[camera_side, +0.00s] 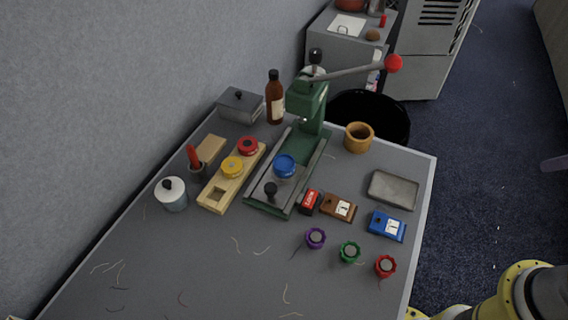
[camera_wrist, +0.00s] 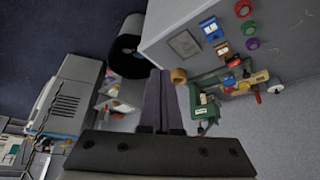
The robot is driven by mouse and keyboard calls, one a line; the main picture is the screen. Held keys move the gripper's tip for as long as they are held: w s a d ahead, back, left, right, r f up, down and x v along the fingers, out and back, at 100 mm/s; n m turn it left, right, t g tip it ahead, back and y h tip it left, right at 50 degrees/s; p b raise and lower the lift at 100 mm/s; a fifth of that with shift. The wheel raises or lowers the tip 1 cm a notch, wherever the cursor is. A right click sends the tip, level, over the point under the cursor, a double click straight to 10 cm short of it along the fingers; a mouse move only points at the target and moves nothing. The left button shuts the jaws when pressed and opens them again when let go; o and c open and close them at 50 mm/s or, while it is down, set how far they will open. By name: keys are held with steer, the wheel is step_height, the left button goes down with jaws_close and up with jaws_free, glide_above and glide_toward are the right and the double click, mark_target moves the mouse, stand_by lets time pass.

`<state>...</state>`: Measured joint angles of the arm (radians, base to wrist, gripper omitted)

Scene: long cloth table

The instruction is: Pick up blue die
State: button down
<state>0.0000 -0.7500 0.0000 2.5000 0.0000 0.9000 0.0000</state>
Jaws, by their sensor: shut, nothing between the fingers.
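The blue die (camera_side: 285,165) is a round blue disc on the bed of the green press (camera_side: 310,105) in the side view. In the wrist view it is small and blue beside the press frame (camera_wrist: 229,80). A red die (camera_side: 247,146) and a yellow die (camera_side: 232,166) sit in a wooden rack (camera_side: 214,206) to its left. My gripper (camera_wrist: 163,74) shows in the wrist view with its dark fingers together and empty. It is well away from the blue die. The side view shows only part of my arm at the lower right, not the gripper.
The press lever ends in a red ball (camera_side: 394,63) that juts out to the right. A bottle (camera_side: 275,97), a tan cup (camera_side: 359,137), a grey tray (camera_side: 393,190), a blue box (camera_side: 386,226) and several small knobs surround the press. The table's front left is mostly clear.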

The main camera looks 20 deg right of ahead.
steer(key=shift+c, duration=0.2)
jaws_free()
stand_by(0.3)
